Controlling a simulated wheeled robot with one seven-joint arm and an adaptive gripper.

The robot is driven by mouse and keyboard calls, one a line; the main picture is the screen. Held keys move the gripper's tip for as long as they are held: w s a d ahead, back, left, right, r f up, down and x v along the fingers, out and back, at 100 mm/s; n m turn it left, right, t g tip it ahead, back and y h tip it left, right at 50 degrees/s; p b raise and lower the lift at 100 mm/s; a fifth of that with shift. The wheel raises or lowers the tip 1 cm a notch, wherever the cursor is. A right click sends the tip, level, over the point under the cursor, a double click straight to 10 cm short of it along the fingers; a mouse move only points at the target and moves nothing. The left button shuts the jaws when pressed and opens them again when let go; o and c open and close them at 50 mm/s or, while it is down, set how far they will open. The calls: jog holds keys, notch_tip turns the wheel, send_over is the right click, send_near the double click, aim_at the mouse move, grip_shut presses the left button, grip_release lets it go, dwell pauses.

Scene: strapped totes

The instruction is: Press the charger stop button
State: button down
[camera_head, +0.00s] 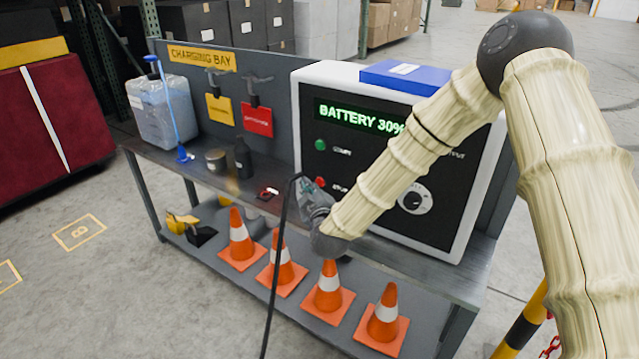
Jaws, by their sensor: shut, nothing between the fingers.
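The charger (462,205) is a white-framed box with a black front, standing on the bench. Its green display reads "BATTERY 30%". The red stop button (320,182) is on the lower left of the front, below the green start button (320,144). My gripper (304,184) is shut and empty, just left of and below the red button in the picture. I cannot tell whether the fingertips touch the button or the panel. My arm crosses in front of the charger and hides part of the display and front.
A blue box (405,76) lies on the charger. A black cable (274,285) hangs in front of the bench (165,160). A jug (163,108), dark containers and a small red item stand to the left. Several orange cones (328,290) stand on the lower shelf.

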jog(key=s+a, duration=0.1)
jog(key=s, duration=0.1)
jog(key=s+a+p, duration=0.1)
jog(key=s+a, duration=0.1)
dwell(0.7)
